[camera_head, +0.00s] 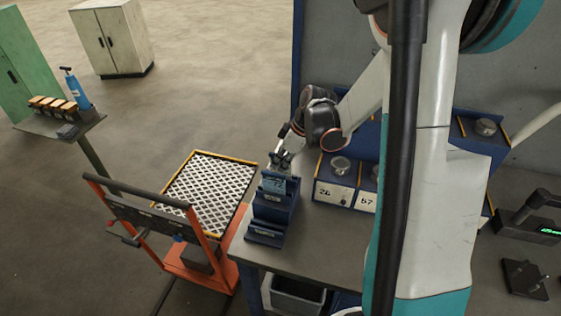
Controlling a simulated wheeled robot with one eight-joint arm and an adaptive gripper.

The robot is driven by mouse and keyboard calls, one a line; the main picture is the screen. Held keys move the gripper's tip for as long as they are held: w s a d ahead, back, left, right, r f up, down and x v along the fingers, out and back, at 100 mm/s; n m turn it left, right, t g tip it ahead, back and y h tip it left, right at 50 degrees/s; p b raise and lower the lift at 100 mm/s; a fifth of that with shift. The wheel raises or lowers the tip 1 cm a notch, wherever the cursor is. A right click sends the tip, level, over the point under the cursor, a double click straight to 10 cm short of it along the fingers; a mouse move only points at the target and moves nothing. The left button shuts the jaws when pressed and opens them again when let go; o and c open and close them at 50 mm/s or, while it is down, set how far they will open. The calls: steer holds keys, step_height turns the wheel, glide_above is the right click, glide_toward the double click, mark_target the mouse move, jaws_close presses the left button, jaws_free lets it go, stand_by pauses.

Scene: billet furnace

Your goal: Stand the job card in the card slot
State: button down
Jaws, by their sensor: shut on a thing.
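A dark blue stepped holder (266,219) with pale labels on its front stands at the left end of the grey workbench. My gripper (282,162) is just above and behind its upper tier, pointing down. It is shut on the job card (275,183), a small blue-grey card directly below the fingers, at the top of the holder. The card looks roughly upright. The card slot itself is hidden, and I cannot tell whether the card's lower edge is inside it.
Blue bins (333,192) with number labels stand right of the holder on the bench (324,239). An orange-framed cart with a mesh panel (207,190) is close on the left. A dark bin (297,296) sits below the bench edge. Open floor lies farther back.

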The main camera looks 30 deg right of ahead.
steer(key=shift+f, duration=0.1)
steer(key=c, duration=1.7)
jaws_free()
steer(key=v, duration=1.2)
